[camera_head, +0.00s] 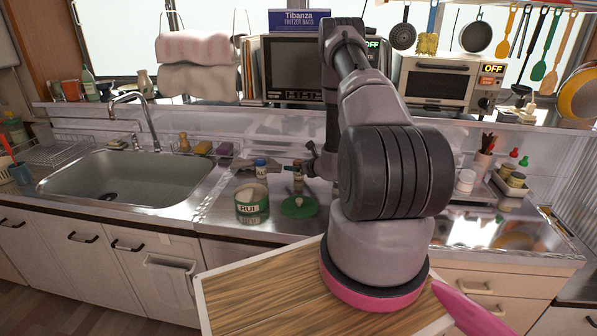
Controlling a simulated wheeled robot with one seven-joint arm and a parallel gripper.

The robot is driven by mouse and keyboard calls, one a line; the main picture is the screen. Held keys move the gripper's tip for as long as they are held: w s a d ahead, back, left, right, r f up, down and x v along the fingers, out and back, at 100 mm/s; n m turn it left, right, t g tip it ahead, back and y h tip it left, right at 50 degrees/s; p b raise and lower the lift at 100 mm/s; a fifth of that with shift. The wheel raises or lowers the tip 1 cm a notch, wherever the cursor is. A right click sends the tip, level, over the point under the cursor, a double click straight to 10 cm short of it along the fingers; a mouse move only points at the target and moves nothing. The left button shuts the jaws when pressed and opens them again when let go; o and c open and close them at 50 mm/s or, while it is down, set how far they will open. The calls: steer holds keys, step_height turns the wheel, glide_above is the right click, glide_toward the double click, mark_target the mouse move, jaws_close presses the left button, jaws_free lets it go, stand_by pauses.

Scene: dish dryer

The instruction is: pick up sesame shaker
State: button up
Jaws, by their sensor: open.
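My gripper (309,160) is low over the counter, behind the green lid, with its small dark fingers open. A small shaker-like jar with a brownish top (298,172) stands at the fingers' left side. It is very close to them, but I cannot tell whether they touch or surround it. A small jar with a blue cap (260,168) stands farther left, apart from the gripper. No label is readable on either jar, so I cannot tell which is the sesame shaker. My arm hides the counter to the right of the gripper.
A green-labelled can (252,204) and a green round lid (299,207) stand in front of the jars. The sink (125,178) is on the left. Bottles and jars on a tray (509,188) are at the right. A backsplash ledge (240,121) runs behind.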

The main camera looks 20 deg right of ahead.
steer(key=shift+x, duration=0.85)
jaws_close()
steer(key=shift+r, duration=0.1)
step_height(320, 180, up, 10)
